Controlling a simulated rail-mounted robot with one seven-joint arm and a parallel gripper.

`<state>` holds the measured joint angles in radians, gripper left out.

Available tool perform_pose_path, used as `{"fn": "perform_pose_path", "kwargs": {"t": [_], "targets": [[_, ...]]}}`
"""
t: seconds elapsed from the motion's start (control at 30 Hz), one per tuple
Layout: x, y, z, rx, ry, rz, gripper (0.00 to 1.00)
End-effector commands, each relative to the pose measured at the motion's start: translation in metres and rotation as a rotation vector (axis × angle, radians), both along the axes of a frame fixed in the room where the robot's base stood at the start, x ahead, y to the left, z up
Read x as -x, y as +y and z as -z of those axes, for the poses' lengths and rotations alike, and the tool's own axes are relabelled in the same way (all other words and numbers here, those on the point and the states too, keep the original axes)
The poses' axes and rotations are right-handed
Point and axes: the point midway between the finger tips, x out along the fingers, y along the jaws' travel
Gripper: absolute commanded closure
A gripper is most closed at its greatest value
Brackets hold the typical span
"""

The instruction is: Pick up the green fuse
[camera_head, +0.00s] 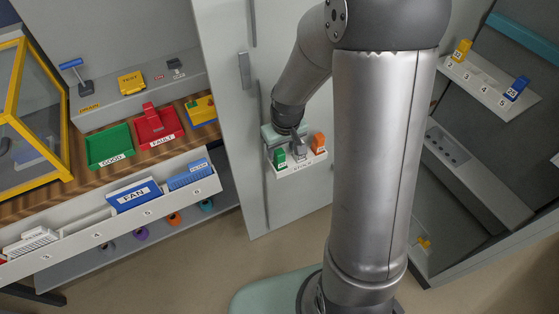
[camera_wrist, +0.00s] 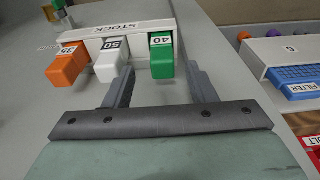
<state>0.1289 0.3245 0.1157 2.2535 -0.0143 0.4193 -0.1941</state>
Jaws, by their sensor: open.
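The green fuse (camera_wrist: 162,58) sits upright in the white STOCK holder (camera_wrist: 123,28), at its right end in the wrist view. My gripper (camera_wrist: 160,72) is open, one finger on each side of the green fuse. The left finger is near the gap between the green fuse and the white fuse labelled 50 (camera_wrist: 112,62). Contact with the green fuse cannot be told. In the head view the green fuse (camera_head: 280,158) is at the holder's left end, and my gripper (camera_head: 293,143) is over the holder, partly hiding its middle.
An orange fuse labelled 35 (camera_wrist: 68,68) stands beside the white fuse. A blue FILTER box (camera_wrist: 297,82) is on a shelf at right in the wrist view. In the head view, green GOOD (camera_head: 109,147) and red FAULT (camera_head: 158,124) trays stand on the left bench.

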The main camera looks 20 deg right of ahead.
Motion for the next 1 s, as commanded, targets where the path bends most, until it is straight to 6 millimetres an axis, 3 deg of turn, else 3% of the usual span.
{"fn": "perform_pose_path", "kwargs": {"t": [0.4,0.67,0.83,0.87,1.0], "targets": [[-0.010,0.005,0.048,0.001,0.002,-0.001,0.49],[-0.010,0.005,0.051,0.000,-0.001,-0.001,0.49],[-0.010,0.005,0.051,0.000,-0.001,0.000,0.91],[-0.010,0.005,0.051,0.000,-0.001,0.000,0.95],[-0.010,0.005,0.051,0.000,-0.001,0.000,0.95]]}}
